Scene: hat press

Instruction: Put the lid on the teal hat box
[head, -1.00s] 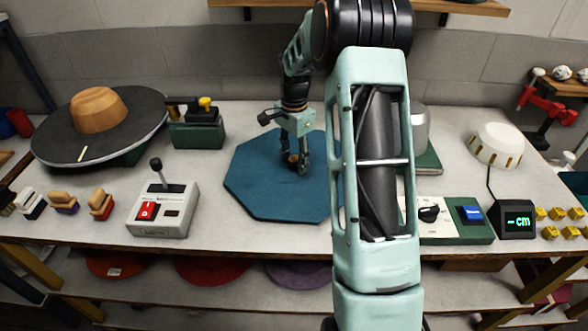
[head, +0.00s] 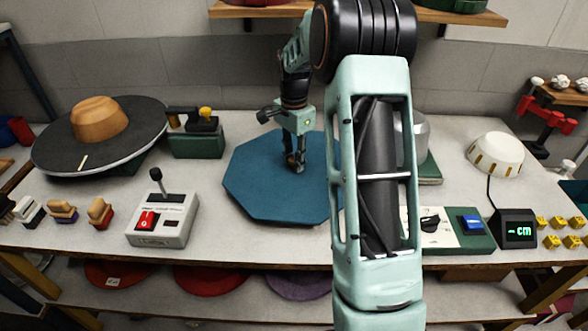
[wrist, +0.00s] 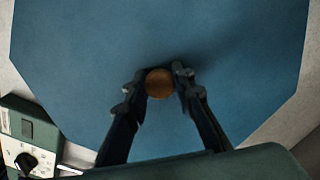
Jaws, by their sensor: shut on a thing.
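A wide teal-blue octagonal lid (head: 265,190) lies flat over the middle of the table in the head view. It fills most of the wrist view (wrist: 70,60). A round wooden knob (wrist: 158,83) stands at its middle. My gripper (head: 295,164) points down at the knob, and its fingers are shut on it from both sides, as the wrist view shows (wrist: 160,80). I cannot tell whether the lid rests on the table or is slightly raised. My arm hides the lid's right edge. No separate teal hat box is seen.
Left of the lid stand a lever control box (head: 163,220), a green block with a tool (head: 197,138) and a wide dark disc with a wooden hat form (head: 90,150). On the right are a dial panel (head: 455,228), a display (head: 517,228) and a white form (head: 496,153).

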